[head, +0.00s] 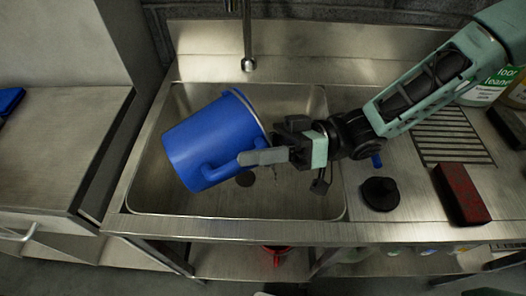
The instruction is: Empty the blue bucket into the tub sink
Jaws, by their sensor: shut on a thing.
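The blue bucket (205,140) is tilted over the tub sink (290,205), its rim towards the upper right and its base towards the lower left. Its handle (222,168) is on the near side, facing my gripper. My gripper (250,157) is shut on the bucket at that handle, reaching in from the right. The inside of the bucket is hidden from this view, so I cannot tell what it holds. A dark drain (245,179) shows on the sink floor beside the bucket.
A faucet (247,45) hangs down behind the bucket.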

